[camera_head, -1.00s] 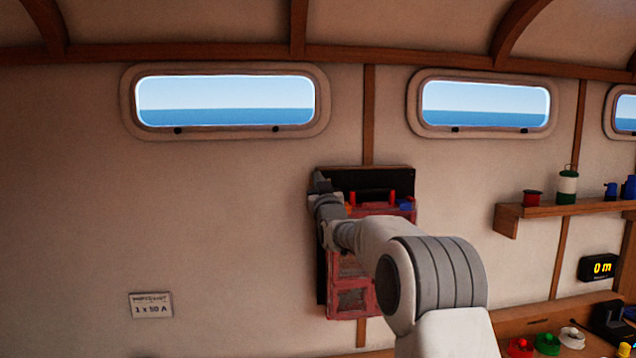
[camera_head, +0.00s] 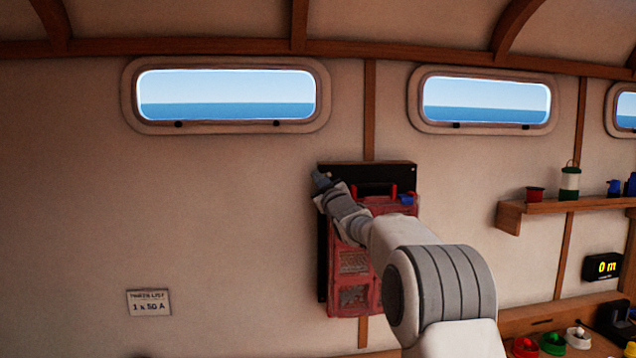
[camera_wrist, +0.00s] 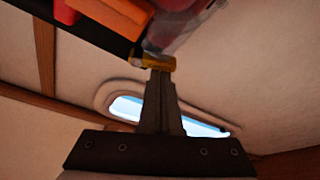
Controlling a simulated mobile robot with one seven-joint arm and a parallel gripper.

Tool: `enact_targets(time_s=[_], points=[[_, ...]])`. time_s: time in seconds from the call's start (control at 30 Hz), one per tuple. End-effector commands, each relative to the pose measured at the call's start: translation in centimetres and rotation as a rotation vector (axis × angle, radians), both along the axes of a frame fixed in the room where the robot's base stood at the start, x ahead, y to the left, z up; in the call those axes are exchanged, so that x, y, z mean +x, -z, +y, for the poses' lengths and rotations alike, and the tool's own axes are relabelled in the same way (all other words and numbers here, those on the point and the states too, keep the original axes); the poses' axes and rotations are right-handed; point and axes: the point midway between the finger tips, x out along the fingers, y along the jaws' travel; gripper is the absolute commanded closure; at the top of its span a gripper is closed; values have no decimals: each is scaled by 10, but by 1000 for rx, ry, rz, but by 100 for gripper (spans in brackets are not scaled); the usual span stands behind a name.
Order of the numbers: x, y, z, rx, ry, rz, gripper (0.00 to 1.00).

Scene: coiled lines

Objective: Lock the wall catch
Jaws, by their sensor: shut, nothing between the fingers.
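A red case (camera_head: 354,297) with a red handle (camera_head: 374,190) hangs against a black wall plate (camera_head: 395,171). A small blue part (camera_head: 407,198) shows at the case's upper right; I cannot tell whether it is a catch. My gripper (camera_head: 321,178) is at the plate's upper left corner, pointing up and left, and hides what is behind it. In the wrist view my gripper (camera_wrist: 160,72) is shut, with its tips close beside a small yellow part (camera_wrist: 158,62) below an orange piece (camera_wrist: 122,13). Contact is unclear. The wall catch's state cannot be made out.
Two windows (camera_head: 226,128) (camera_head: 483,131) sit above the case. A small label (camera_head: 149,303) is on the wall at lower left.

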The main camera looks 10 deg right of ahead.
Motion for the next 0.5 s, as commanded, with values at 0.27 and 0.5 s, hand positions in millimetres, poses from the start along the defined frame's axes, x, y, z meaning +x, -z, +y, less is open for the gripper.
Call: enact_targets(time_s=[0.27,0.5], points=[[0,6,-3,-265,1,2,100],[0,11,-6,-494,1,2,100]])
